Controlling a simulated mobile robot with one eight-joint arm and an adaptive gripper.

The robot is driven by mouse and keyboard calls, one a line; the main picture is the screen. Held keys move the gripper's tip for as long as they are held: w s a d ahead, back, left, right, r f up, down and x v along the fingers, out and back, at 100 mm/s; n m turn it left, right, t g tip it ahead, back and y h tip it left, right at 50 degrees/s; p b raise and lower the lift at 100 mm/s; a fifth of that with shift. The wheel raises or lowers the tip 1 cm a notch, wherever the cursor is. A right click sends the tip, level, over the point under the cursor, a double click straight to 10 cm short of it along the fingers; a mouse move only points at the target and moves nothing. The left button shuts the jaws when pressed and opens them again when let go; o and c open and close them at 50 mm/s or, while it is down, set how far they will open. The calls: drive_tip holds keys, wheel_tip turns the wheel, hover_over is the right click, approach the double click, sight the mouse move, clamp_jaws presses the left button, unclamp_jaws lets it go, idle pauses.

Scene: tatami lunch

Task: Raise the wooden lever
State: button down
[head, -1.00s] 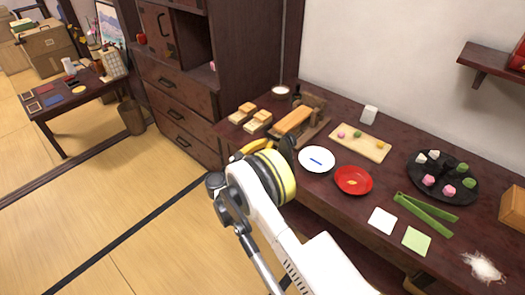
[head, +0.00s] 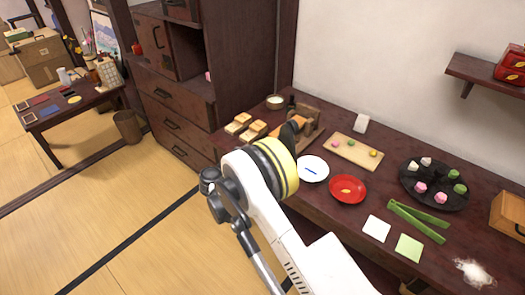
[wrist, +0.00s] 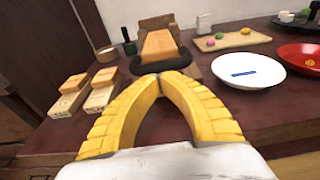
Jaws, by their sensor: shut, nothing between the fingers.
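A wooden press-like stand (head: 308,117) is at the back of the dark counter in the head view, partly hidden by my arm. In the wrist view it shows ahead as a tan wooden bar (wrist: 159,44), apparently the lever, between darker wooden parts. The bar looks lowered, but its hinge is not clear. My gripper (wrist: 172,77) has yellow fingers meeting at the tips, with nothing between them. The tips are just in front of and below the bar's near end in the wrist view. Contact cannot be told. My arm hides the fingers in the head view.
Light wooden blocks (wrist: 84,92) lie left of the stand. A white plate (wrist: 248,71) and a red plate (head: 347,189) are to the right. A board with sweets (head: 352,151), a black tray (head: 433,202) and green tongs (head: 417,222) lie farther right.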

drive_tip(key=r+g+p, duration=0.1)
drive_tip(key=r+p, duration=0.1)
drive_tip(key=r, duration=0.1)
drive_tip(key=w+d+r+g+y+p, duration=0.1)
drive_tip(key=r+p, duration=0.1)
drive_tip(key=r, duration=0.2)
drive_tip(key=r+g+y+p, duration=0.1)
drive_tip(key=r+p, duration=0.2)
drive_tip(key=r, duration=0.1)
drive_tip(key=shift+w+d+r, duration=0.25)
drive_tip(key=shift+w+d, duration=0.05)
drive_tip(key=shift+w, duration=0.1)
drive_tip(key=w+d+r+p, duration=0.2)
drive_tip(key=w+d+r, duration=0.5)
drive_tip(key=w, duration=0.2)
drive_tip(key=w+d+r+p, duration=0.2)
drive_tip(key=w+d+r, duration=0.4)
drive_tip(key=w, duration=0.3)
drive_tip(key=shift+w+d+r+p, duration=0.15)
drive_tip(key=shift+d+r+p, duration=0.25)
drive_tip(key=shift+d, duration=0.2)
